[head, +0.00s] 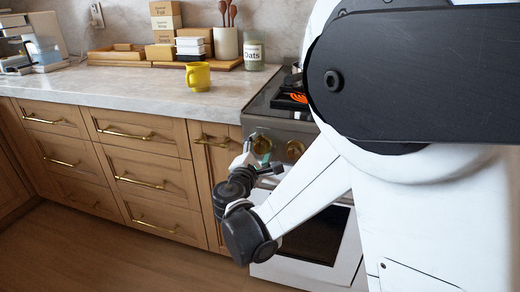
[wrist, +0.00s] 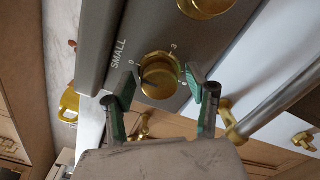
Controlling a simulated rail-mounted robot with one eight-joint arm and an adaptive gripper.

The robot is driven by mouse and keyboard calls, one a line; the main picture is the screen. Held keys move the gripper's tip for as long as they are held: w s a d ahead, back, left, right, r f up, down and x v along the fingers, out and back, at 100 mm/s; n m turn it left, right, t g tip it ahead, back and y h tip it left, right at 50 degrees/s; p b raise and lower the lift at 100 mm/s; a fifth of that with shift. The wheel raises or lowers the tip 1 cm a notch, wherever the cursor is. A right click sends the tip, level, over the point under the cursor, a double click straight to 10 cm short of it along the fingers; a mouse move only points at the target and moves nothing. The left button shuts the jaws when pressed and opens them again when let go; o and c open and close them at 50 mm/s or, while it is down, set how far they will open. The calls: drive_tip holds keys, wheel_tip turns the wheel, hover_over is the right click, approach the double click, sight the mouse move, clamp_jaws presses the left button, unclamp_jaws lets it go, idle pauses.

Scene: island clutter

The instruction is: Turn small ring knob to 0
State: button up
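The small ring knob (wrist: 160,75) is a round brass knob on the stove's grey front panel. The word SMALL and the marks 0 and 3 are printed around it in the wrist view. I cannot clearly read which mark its pointer faces. My gripper (wrist: 161,87) is open, with one green-padded finger on each side of the knob. Gaps show between the pads and the knob. In the head view, the small ring knob (head: 262,145) is partly hidden by my gripper (head: 251,161).
Another brass knob (head: 295,149) sits to the right on the panel. A burner (head: 297,97) glows orange on the stovetop. The oven handle bar (wrist: 285,100) runs close to the right finger. A yellow mug (head: 198,76) stands on the counter left of the stove.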

drive_tip(key=shift+s, duration=0.1)
drive_tip(key=v, duration=1.1)
drive_tip(key=shift+s+a, duration=0.2)
drive_tip(key=shift+s, duration=0.15)
wheel_tip(320, 180, up, 6)
drive_tip(key=w+d+m+g+p, duration=0.2)
drive_tip(key=w+d+m+p, duration=0.1)
drive_tip(key=m+p, duration=0.3)
drive_tip(key=s+d+f+m+g+b, duration=0.1)
drive_tip(key=s+d+f+m+g, duration=0.15)
drive_tip(key=d, duration=0.45)
drive_tip(key=s+d+f+m+g+b, duration=0.1)
drive_tip(key=s+d+m+g+b, duration=0.1)
drive_tip(key=s+d+m+g, duration=0.3)
drive_tip(key=s+d+f+m+y+b, duration=0.2)
drive_tip(key=s+d+m+y, duration=0.15)
drive_tip(key=s, duration=0.45)
drive_tip(key=s+d+f+m+y+b, duration=0.1)
drive_tip(key=s+d+m+y, duration=0.1)
drive_tip(key=s+d+m, duration=0.5)
wheel_tip(320, 180, up, 18)
drive_tip(key=s+a+n+p, duration=0.1)
drive_tip(key=a+n+p, duration=0.1)
drive_tip(key=p, duration=1.6)
drive_tip(key=shift+s+g, duration=0.25)
drive_tip(key=shift+g, duration=0.1)
